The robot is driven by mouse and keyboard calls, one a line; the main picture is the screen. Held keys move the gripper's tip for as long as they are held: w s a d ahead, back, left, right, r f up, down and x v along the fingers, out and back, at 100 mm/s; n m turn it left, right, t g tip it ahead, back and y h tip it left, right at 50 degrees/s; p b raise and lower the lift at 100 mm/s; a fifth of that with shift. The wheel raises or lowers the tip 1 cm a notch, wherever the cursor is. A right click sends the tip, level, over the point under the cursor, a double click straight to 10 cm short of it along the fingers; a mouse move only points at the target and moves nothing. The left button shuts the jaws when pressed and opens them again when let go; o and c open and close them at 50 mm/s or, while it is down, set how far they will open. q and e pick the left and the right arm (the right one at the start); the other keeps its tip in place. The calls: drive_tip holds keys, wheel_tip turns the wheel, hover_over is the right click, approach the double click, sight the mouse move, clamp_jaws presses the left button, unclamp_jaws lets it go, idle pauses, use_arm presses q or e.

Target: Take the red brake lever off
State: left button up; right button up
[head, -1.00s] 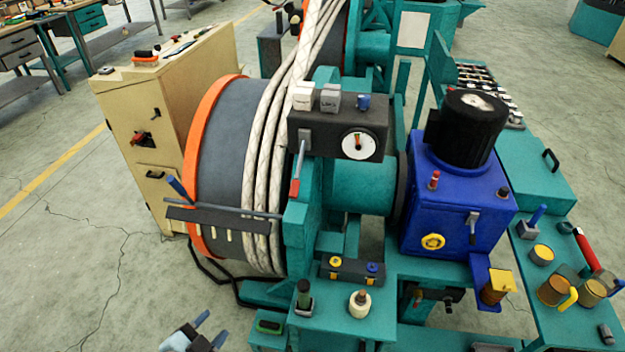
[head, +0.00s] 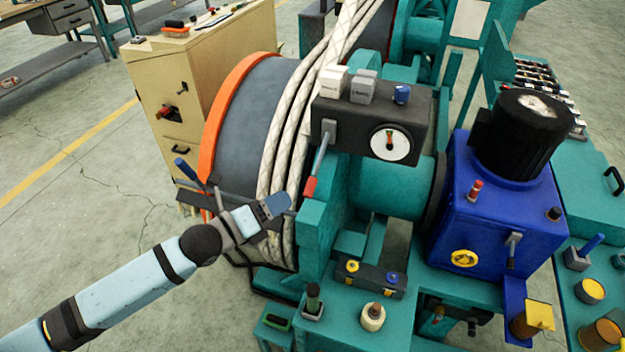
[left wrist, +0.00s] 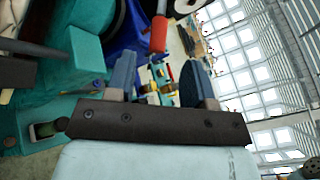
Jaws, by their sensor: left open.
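The brake lever (head: 319,165) hangs down from the dark control box (head: 350,112). It has a grey rod and a red grip at its lower end. My left gripper (head: 281,203) is just left of and below the red grip, in front of the rope drum. In the left wrist view, the red grip (left wrist: 159,34) shows beyond the open blue fingers (left wrist: 162,80), near the middle of the gap, with nothing held between them. My right gripper is not in view.
White braided rope (head: 283,140) wraps the grey drum (head: 240,135) with its orange rim. A teal frame (head: 322,228) stands right of the gripper. A blue motor housing (head: 500,215) is further right. A beige cabinet (head: 170,95) stands behind left.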

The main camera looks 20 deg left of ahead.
sight(311, 183)
use_arm(q)
drive_tip(key=p+x, duration=0.1)
drive_tip(key=x, duration=0.8)
drive_tip(key=shift+d, duration=0.1)
clamp_jaws()
